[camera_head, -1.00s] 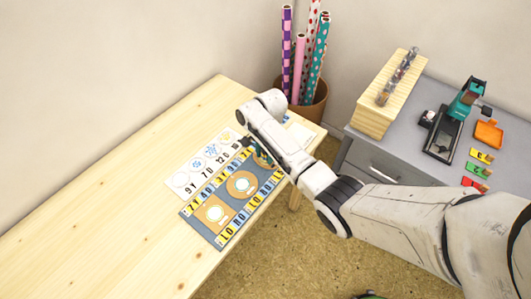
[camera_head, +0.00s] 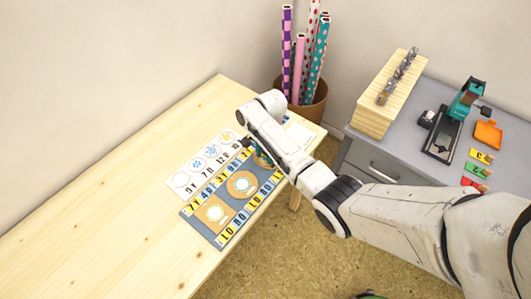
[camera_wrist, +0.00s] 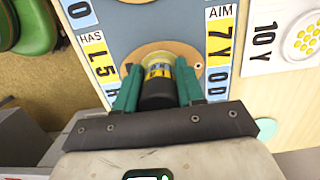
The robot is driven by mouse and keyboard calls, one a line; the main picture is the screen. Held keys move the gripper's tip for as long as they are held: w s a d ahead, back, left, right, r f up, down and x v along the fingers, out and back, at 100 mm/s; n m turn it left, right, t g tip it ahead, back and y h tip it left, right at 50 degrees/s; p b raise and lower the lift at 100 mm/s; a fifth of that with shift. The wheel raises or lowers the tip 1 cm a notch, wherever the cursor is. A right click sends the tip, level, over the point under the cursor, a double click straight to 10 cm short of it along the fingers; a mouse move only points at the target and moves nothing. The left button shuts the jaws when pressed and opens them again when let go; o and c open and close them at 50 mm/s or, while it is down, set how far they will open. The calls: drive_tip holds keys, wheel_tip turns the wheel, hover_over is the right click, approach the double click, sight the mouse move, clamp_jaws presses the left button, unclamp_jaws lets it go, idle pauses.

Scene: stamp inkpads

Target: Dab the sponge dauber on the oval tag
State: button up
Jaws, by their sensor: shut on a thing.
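My gripper (camera_wrist: 158,88) is shut on the sponge dauber (camera_wrist: 158,88), a dark cylinder with a yellow label and a pale rim, in the wrist view. The dauber's far end is over the brown oval tag (camera_wrist: 191,57), whose middle it hides; I cannot tell whether it touches. In the head view my gripper (camera_head: 260,157) is at the far end of the grey mat (camera_head: 222,196), and the arm hides most of the dauber and this tag. A round tag (camera_head: 232,187) and a square tag (camera_head: 205,212) lie nearer on the mat.
A white card (camera_head: 180,180) with dotted circles and numbers lies beside the mat on the wooden table (camera_head: 110,205). A grey cabinet (camera_head: 408,150) at the right bears a wooden rack (camera_head: 378,115), a stamp press (camera_head: 445,132) and coloured pads. The table's left part is clear.

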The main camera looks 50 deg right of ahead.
drive_tip(key=shift+r+p, duration=0.6)
drive_tip(key=shift+p, duration=0.1)
idle(0.5)
wheel_tip(320, 180, up, 5)
drive_tip(key=p, duration=0.4)
drive_tip(key=shift+f, duration=0.3)
drive_tip(key=shift+f, duration=0.1)
